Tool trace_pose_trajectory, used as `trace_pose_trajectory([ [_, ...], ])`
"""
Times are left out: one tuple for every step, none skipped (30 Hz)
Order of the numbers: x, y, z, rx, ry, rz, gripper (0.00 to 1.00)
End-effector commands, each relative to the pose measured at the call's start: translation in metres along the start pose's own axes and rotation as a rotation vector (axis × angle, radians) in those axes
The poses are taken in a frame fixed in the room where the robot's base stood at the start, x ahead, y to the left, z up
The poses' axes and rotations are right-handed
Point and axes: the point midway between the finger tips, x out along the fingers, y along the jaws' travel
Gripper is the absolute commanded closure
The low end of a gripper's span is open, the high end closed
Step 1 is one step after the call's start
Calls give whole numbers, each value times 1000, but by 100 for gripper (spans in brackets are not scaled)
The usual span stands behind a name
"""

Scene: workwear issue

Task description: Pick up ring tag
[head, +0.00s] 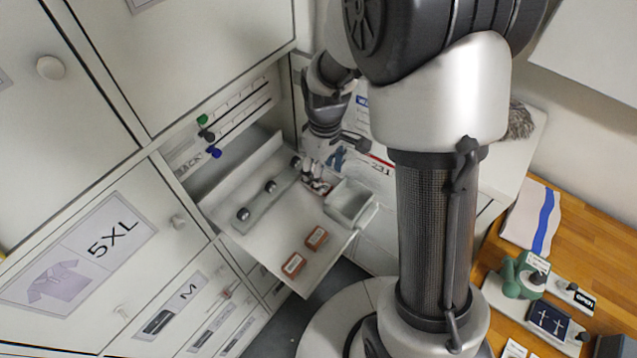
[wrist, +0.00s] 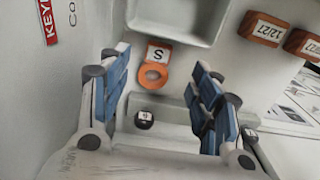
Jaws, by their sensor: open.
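The ring tag (wrist: 153,76) is an orange ring with a white label marked S. In the wrist view it lies flat on the pale drawer tray (wrist: 228,60), just below a white bin. I cannot tell how high the fingers are above the tray. In the head view my gripper (head: 316,182) is low over the far end of the pulled-out tray (head: 280,240), and it largely hides the ring tag there.
A white bin (head: 350,203) stands beside my gripper. A rail with dark knobs (head: 269,186) runs along the tray; one knob (wrist: 144,119) is near the fingers. Two orange-red labelled blocks (head: 293,264) (head: 316,238) lie toward the near end. Cabinet fronts (head: 90,250) rise left.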

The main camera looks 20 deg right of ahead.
Motion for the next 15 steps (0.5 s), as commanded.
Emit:
trace_pose_trajectory([
  [3,0,0,0,0,0,42],
  [5,0,0,0,-1,0,42],
  [9,0,0,0,-2,-1,42],
  [13,1,1,1,-3,-2,42],
  [18,1,1,1,-3,-2,42],
  [24,2,1,1,-4,-3,42],
  [29,2,1,1,-4,-3,42],
  [34,3,1,1,-4,-3,42],
  [40,3,1,1,-3,-2,42],
  [44,3,1,1,-2,-2,42],
  [46,3,1,0,-2,-2,42],
  [50,3,1,0,-2,-1,42],
  [51,3,0,0,-1,-1,42],
  [52,3,0,0,0,0,42],
  [53,3,0,0,0,0,42],
])
